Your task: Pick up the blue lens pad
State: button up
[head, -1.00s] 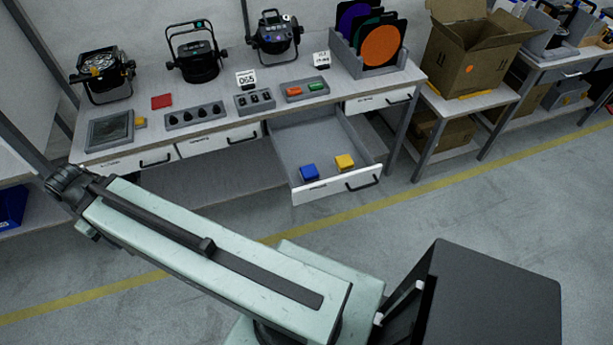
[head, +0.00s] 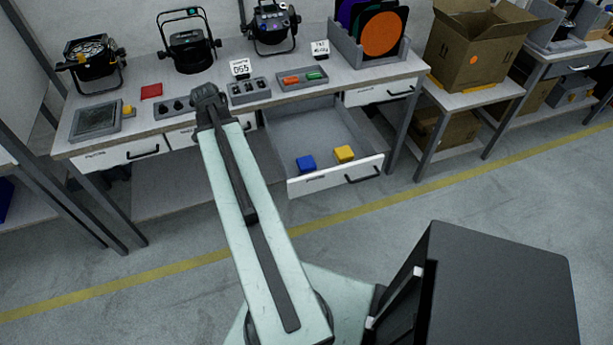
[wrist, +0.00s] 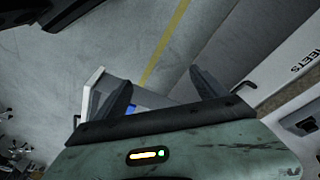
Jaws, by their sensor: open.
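The blue lens pad (head: 306,163) is a small blue block lying in the open drawer (head: 322,128), near its front left corner. A yellow block (head: 344,154) lies to its right in the same drawer. In the wrist view, a small patch of blue (wrist: 131,109) shows beside one finger; the rest is hidden by my gripper. My gripper (wrist: 163,85) is open, with nothing seen between its two dark fingers. In the head view, my arm's far end is left of the drawer, near the table's front edge, and the fingers cannot be made out.
The table top holds several lamps, a red pad (head: 151,91), grey trays and a rack with an orange disc (head: 383,34). A cardboard box (head: 474,50) stands on the right-hand table. The drawer's white front (head: 318,182) juts over clear floor.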

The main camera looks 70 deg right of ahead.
aim_at(306, 162)
jog(key=s+d+f+m, duration=0.1)
jog(key=s+d+m, duration=0.1)
jog(key=s+d, duration=0.2)
jog(key=s+d+f+m+b, duration=0.1)
jog(key=s+d+m, duration=0.2)
jog(key=s, duration=0.4)
jog(key=s+d+f+m+g+b, duration=0.1)
jog(key=s+d+m, duration=0.2)
jog(key=s, duration=0.3)
jog(key=shift+d+f, duration=0.2)
jog(key=shift+d, duration=0.65)
jog(key=b+x, duration=0.2)
jog(key=shift+f+b, duration=0.25)
jog(key=shift+b, duration=0.15)
jog(key=b+x, duration=0.5)
jog(key=shift+s+d+f, duration=0.1)
jog(key=shift+f, duration=0.15)
jog(key=shift+r, duration=0.2)
jog(key=c, duration=1.5)
notch_tip(306, 162, up, 10)
jog(key=p, duration=1)
